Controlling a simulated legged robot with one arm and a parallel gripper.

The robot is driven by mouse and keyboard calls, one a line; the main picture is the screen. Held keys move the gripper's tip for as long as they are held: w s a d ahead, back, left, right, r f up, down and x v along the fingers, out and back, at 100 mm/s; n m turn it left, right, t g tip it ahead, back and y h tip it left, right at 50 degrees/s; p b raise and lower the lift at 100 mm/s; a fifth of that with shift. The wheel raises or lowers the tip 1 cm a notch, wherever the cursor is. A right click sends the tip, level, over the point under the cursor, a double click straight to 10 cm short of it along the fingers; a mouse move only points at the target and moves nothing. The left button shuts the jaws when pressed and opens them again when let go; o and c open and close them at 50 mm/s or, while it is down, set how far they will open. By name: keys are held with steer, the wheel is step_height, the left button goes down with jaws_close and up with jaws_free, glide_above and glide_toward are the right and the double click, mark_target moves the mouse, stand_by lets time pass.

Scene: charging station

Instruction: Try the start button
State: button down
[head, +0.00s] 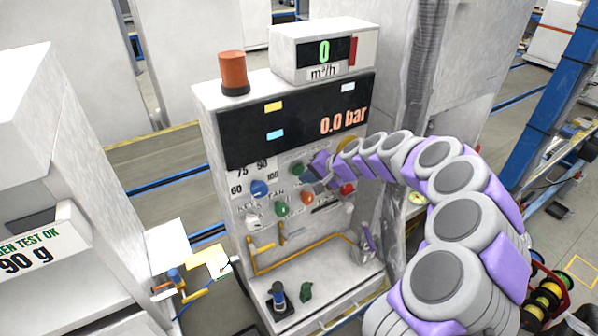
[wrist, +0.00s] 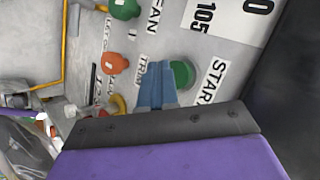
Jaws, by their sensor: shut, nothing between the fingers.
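The start button is a round green button (wrist: 183,72) beside the START label in the wrist view. The same green button shows on the panel in the head view (head: 297,168), just left of my gripper (head: 312,180). My gripper shows in the wrist view as two blue-grey fingers (wrist: 156,84), shut together with nothing between them. The fingers overlap the button's left edge in that view. I cannot tell whether the fingertips touch the button or the panel.
The white charging station (head: 215,110) carries a display reading 0.0 bar (head: 344,120). A blue dial (head: 259,188), a green knob (head: 282,209) and an orange knob (wrist: 115,63) sit near the button. A red button (head: 348,189) is right of my gripper. A yellow pipe (head: 300,245) runs below.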

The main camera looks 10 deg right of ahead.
steer(key=shift+s+d+b, duration=0.1)
steer(key=shift+s+d, duration=0.2)
steer(key=shift+s, duration=0.45)
steer(key=shift+s+d+b, duration=0.15)
steer(key=shift+s+d, duration=0.2)
steer(key=shift+s, duration=0.45)
steer(key=shift+s+d+b, duration=0.1)
steer(key=shift+s+d, duration=0.2)
steer(key=shift+s, duration=0.45)
steer(key=s+a+r+n+g+b, duration=0.1)
steer(key=s+a+n+g, duration=0.15)
steer(key=s, duration=0.35)
steer(key=s+a+r+n+g+h+b, duration=0.1)
steer(key=s+a+n, duration=0.1)
steer(key=s+a, duration=0.35)
steer(key=s+a+r+n+g+b, duration=0.1)
steer(key=s+a+n, duration=0.1)
steer(key=s, duration=0.6)
steer(key=s+d+f+g+h, duration=0.1)
steer(key=s+d+h, duration=0.1)
steer(key=s, duration=0.6)
steer(key=s+d+f+g+h+b, duration=0.1)
steer(key=s+d, duration=0.3)
steer(key=s, duration=0.4)
steer(key=s+d+f+g+h+b, duration=0.1)
steer(key=s+d+f+g+h, duration=0.1)
steer(key=s, duration=0.6)
steer(key=shift+s+d+f+h, duration=0.35)
steer(key=shift+d+f+h, duration=0.1)
steer(key=shift+h, duration=0.05)
